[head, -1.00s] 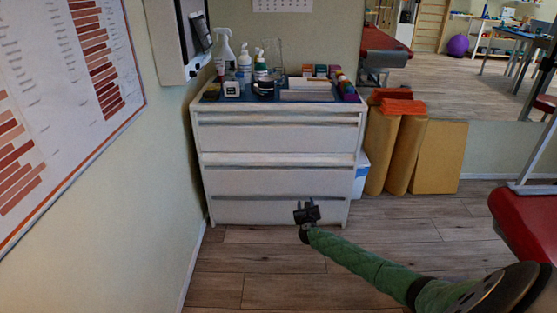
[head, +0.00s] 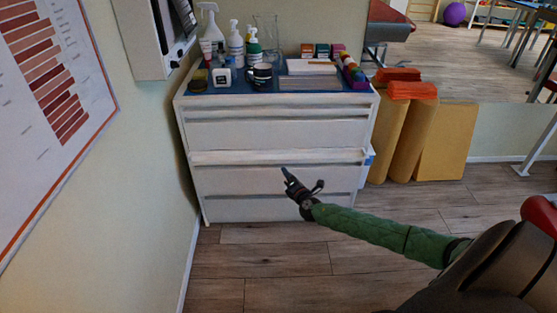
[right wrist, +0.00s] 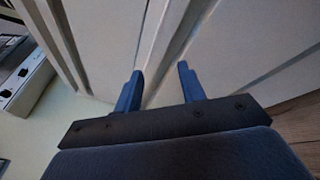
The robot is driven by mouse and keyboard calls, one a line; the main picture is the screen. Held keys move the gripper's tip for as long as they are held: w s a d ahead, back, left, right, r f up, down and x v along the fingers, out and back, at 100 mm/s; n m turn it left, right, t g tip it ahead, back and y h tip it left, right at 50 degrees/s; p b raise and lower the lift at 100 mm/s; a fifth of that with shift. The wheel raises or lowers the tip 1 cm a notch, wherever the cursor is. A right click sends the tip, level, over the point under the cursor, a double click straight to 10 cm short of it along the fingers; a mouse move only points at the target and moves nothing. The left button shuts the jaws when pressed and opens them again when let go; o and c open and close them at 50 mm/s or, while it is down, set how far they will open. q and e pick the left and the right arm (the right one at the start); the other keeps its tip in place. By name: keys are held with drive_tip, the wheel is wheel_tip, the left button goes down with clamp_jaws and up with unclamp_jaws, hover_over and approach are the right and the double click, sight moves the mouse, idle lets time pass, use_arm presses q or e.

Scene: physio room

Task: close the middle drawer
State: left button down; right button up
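A white chest of drawers (head: 277,130) stands against the wall in the head view. Its middle drawer (head: 235,180) appears to stick out a little, with its bright top edge forward of the drawer above. My right gripper (head: 302,180) is in front of the middle drawer's lower part, with its fingers apart and nothing between them. In the right wrist view the two blue fingers (right wrist: 160,78) point at the white drawer fronts (right wrist: 215,40), and I cannot tell whether they touch. My left gripper is not in view.
Bottles (head: 236,45), a mug (head: 261,75) and small boxes stand on the chest's blue top. Yellow rolls (head: 405,130) lean to its right. A wall board (head: 45,90) is at the left. The wooden floor (head: 260,262) in front is clear.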

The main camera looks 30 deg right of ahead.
sight(278, 163)
drive_tip(key=w+m, duration=0.6)
drive_tip(key=shift+d+r, duration=0.1)
drive_tip(key=shift+d, duration=0.15)
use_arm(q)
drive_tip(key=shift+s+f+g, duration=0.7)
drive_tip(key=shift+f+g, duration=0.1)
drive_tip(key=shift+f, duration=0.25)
use_arm(e)
drive_tip(key=shift+w+d, duration=0.1)
drive_tip(key=shift+w, duration=0.85)
clamp_jaws()
